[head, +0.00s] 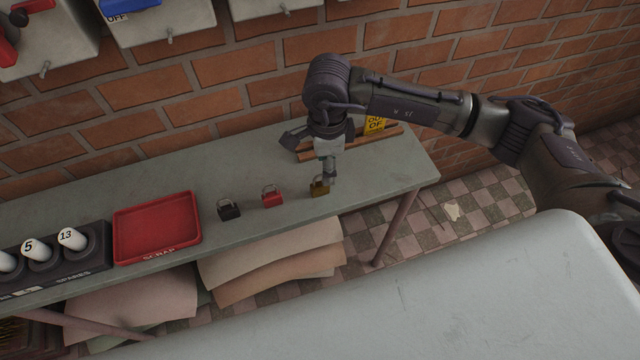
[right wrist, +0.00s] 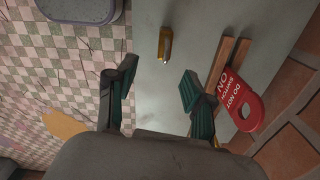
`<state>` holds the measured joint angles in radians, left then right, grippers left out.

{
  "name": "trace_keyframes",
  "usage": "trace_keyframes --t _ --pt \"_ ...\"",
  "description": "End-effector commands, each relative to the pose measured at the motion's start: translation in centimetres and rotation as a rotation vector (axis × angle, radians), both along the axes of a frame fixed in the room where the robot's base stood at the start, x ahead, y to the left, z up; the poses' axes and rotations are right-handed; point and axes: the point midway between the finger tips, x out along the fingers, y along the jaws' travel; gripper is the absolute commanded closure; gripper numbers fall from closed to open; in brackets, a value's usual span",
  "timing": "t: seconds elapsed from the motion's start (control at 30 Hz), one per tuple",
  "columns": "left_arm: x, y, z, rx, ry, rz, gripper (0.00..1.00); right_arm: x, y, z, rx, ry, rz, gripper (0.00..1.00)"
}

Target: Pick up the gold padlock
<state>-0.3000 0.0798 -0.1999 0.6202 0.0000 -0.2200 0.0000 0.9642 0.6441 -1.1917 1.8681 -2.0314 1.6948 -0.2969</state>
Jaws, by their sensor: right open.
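The gold padlock (head: 319,190) stands near the front edge of the grey bench (head: 150,190), at the right end of a row of padlocks. In the right wrist view the gold padlock (right wrist: 165,46) shows beyond the fingertips, roughly between their lines. My right gripper (head: 329,178) is just above and beside the padlock, partly in front of it. In the wrist view the right gripper (right wrist: 158,82) has its two dark green fingers spread apart with nothing between them. I cannot tell the exact gap to the padlock. My left gripper is not in view.
A red padlock (head: 272,197) and a black padlock (head: 229,208) stand to the left, then a red scrap tray (head: 157,228). Wooden strips (right wrist: 228,65) and a red warning tag (right wrist: 236,103) lie close to the right finger. A yellow sign (head: 375,124) is behind, near the brick wall.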

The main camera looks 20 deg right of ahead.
Motion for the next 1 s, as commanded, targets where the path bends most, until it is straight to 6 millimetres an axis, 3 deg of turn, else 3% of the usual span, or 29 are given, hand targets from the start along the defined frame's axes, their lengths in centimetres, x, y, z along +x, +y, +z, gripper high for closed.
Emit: trace_keyframes --t 0.1,0.37,0.63,0.97,1.0 --pt "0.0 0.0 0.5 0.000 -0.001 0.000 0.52 -0.1 0.0 -2.0 0.001 0.003 -0.002 0.47" --pt "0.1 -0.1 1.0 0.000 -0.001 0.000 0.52 0.1 0.0 -3.9 0.001 0.002 -0.002 0.47" --pt "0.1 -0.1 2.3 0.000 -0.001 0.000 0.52 0.5 -0.2 -7.8 0.003 0.002 0.000 0.47" --pt "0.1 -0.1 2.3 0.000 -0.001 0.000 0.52 0.6 -0.2 -8.6 0.004 -0.001 0.000 0.47" --pt "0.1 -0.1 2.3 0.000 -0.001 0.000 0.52 0.6 -0.2 -8.6 0.004 -0.001 0.000 0.54"
